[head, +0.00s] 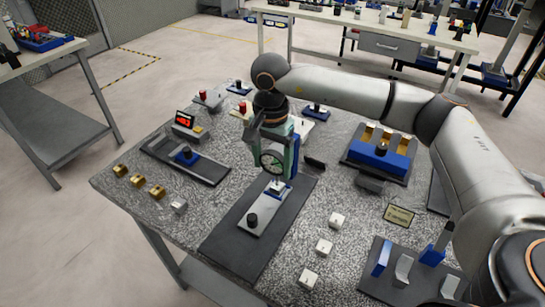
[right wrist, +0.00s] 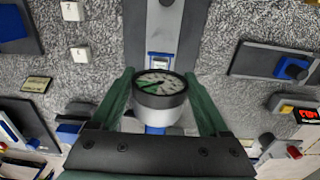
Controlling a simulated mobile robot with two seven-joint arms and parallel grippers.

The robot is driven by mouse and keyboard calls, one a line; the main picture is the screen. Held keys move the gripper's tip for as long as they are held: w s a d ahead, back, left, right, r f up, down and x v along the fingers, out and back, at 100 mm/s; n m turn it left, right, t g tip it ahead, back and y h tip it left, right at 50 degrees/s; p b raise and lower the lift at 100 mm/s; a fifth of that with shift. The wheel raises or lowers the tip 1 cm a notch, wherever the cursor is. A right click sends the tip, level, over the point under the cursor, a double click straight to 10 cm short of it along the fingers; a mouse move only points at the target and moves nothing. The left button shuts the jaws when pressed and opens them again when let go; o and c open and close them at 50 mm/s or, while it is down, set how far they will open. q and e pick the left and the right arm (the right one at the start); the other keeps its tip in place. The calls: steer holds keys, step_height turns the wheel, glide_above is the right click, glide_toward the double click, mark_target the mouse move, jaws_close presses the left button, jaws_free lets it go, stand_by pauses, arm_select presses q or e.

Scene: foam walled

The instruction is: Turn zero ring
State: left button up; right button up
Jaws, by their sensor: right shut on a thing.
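A dial gauge (head: 271,162) with a round white face and a dark ring stands over a stand with a pale base plate (head: 262,212) on a dark mat. In the right wrist view the gauge's face (right wrist: 157,86) points up toward the camera, with a green area on its left part. My right gripper (right wrist: 159,92) has one green finger on each side of the dark ring and is shut on it. In the head view the right gripper (head: 281,153) comes down from above behind the gauge. My left gripper is not in view.
White numbered blocks (head: 324,247) lie right of the mat, brass blocks (head: 138,181) at the left edge. A red digital readout (head: 184,119) stands at the back left. A blue fixture with brass pieces (head: 380,152) sits to the right.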

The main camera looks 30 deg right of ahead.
mark_target(270, 153)
stand_by(0.3)
steer(key=o, duration=1.2)
steer(key=shift+o, duration=0.2)
steer(key=r, duration=0.6)
steer(key=r+b, duration=0.1)
steer(key=r, duration=0.5)
steer(key=shift+w+a+r, duration=0.15)
steer(key=shift+w+r, duration=0.05)
steer(key=shift+r, duration=0.05)
